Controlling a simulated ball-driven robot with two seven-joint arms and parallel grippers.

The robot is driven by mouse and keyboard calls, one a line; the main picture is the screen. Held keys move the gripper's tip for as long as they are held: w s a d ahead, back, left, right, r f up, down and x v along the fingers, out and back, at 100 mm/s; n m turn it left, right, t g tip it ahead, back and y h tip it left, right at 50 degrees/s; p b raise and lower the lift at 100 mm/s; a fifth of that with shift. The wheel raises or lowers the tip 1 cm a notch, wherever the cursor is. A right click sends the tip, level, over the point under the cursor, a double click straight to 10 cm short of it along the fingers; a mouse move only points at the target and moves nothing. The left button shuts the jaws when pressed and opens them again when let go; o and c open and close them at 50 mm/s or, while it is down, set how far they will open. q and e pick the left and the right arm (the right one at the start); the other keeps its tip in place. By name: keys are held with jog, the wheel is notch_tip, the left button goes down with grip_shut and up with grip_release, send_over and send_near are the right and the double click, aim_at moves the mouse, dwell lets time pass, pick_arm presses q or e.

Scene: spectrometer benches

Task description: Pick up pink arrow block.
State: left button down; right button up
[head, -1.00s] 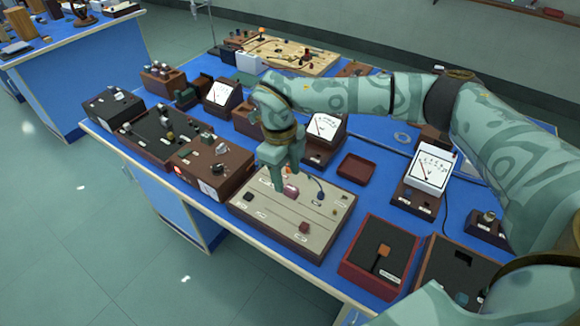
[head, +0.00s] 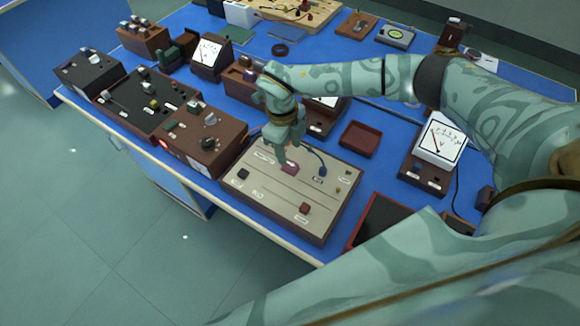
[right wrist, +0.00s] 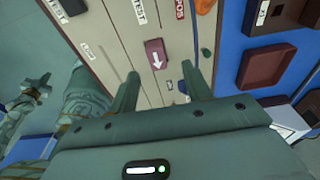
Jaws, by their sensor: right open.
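The pink arrow block (head: 290,168) sits on the beige slotted panel (head: 268,210) on the blue bench. In the right wrist view the pink block (right wrist: 155,54) shows a white arrow on its top face. My right gripper (head: 284,157) points down at the block from above in the head view. In the right wrist view my right gripper (right wrist: 160,71) is open and empty. Its two fingers are apart, and the block lies beyond the tips, in line with the gap.
A dark red block (head: 304,208) and a black block (head: 243,174) stand on the same panel. A brown knob box (head: 205,140) is to its left. An empty red tray (head: 358,139) and a meter (head: 438,140) are to the right.

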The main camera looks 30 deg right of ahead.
aim_at(290, 164)
jog(key=f, duration=0.5)
jog(key=shift+s+f+b, duration=0.15)
jog(key=shift+s+b, duration=0.2)
jog(key=shift+b, duration=0.05)
jog(key=c, duration=1.1)
jog(key=shift+o, duration=0.2)
jog(key=r, duration=0.2)
jog(key=r+p, duration=0.1)
jog(key=r, duration=0.1)
jog(key=shift+a+r, duration=0.1)
jog(key=shift+a, duration=0.2)
jog(key=s+a+r+p, duration=0.3)
jog(key=s+a+r, duration=0.3)
jog(key=a+r, duration=0.6)
